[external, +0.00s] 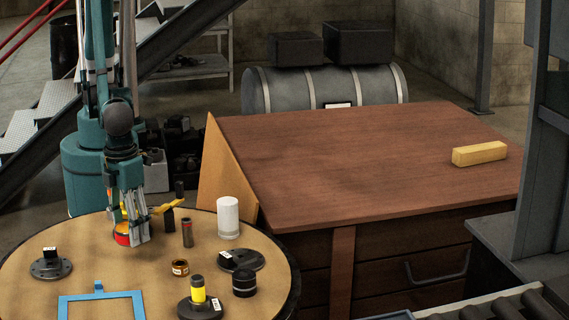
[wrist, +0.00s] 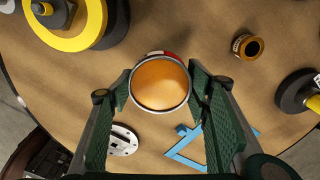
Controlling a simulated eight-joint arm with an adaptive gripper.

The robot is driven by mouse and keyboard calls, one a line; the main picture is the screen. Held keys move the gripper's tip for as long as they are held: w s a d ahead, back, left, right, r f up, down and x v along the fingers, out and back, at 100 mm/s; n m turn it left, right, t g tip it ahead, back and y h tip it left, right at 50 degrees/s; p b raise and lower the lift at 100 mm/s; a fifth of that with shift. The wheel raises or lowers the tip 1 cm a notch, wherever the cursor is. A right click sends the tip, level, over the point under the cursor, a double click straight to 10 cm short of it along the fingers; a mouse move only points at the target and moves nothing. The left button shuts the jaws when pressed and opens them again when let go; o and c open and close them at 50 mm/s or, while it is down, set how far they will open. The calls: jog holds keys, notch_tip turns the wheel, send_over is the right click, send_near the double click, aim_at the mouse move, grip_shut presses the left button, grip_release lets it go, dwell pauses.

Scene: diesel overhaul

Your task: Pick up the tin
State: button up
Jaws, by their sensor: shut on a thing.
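A red tin (external: 122,238) with an orange top is at my gripper, over the left-middle of the round table. In the wrist view the tin (wrist: 160,82) shows its round orange face, a pale rim and a bit of red and white side. My gripper (wrist: 159,92) is shut on the tin, with one green finger pad on each side of it. In the external view my gripper (external: 131,232) points down and partly covers the tin. I cannot tell whether the tin touches the table.
On the round table (external: 75,228) a small orange-brown pot (external: 180,268), a white cylinder (external: 228,218), a yellow cylinder (external: 198,291), black discs and a blue frame (external: 101,296) stand around. A large wooden workbench (external: 350,150) with a yellow block (external: 480,154) is to the right.

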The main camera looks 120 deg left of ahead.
jog(key=shift+r+p, duration=0.45)
jog(key=shift+r, duration=1.7)
